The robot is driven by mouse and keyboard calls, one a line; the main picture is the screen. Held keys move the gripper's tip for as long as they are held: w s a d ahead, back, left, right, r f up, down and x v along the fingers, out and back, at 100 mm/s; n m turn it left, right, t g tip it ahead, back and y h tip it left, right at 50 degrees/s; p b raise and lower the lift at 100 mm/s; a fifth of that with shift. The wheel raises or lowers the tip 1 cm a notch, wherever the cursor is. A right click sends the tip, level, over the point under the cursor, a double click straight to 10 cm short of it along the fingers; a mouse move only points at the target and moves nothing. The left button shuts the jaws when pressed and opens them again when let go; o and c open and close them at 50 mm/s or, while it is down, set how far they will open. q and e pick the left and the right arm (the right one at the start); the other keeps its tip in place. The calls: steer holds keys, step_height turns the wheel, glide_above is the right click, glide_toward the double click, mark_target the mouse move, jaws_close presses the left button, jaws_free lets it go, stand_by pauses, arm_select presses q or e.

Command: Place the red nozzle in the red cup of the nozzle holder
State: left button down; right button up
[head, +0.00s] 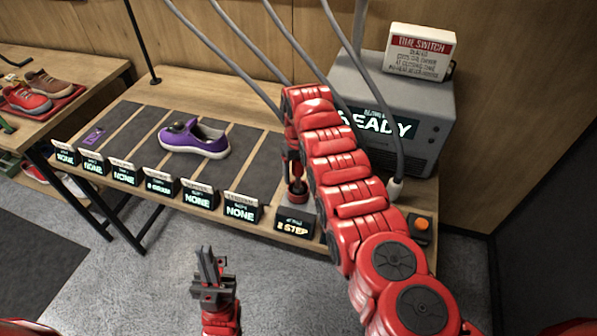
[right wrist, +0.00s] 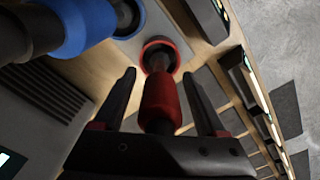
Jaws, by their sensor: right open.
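The red nozzle (right wrist: 160,97) stands with its narrow end in the red cup (right wrist: 172,46) of the nozzle holder (right wrist: 125,48) in the right wrist view. In the head view the nozzle is mostly hidden by my right arm. My right gripper (right wrist: 159,76) is open, with one finger on each side of the nozzle and a visible gap on both sides. It also shows in the head view (head: 296,178), above the bench's front edge. My left gripper (head: 209,262) is over the floor in front of the bench, away from the nozzle; its finger gap is unclear.
A blue nozzle (right wrist: 85,22) is beside the red one. A purple sneaker (head: 193,141) lies on the bench mats to the left. Several small displays line the front edge. A grey machine (head: 425,110) reading READY stands behind my right arm; an orange button (head: 421,225) is at the right.

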steer(key=shift+r, duration=0.25)
step_height(320, 180, up, 9)
steer(key=b, duration=0.3)
step_height(320, 180, up, 2)
steer(key=shift+d+p, duration=0.1)
steer(key=shift+p, duration=0.35)
steer(key=shift+r, duration=0.5)
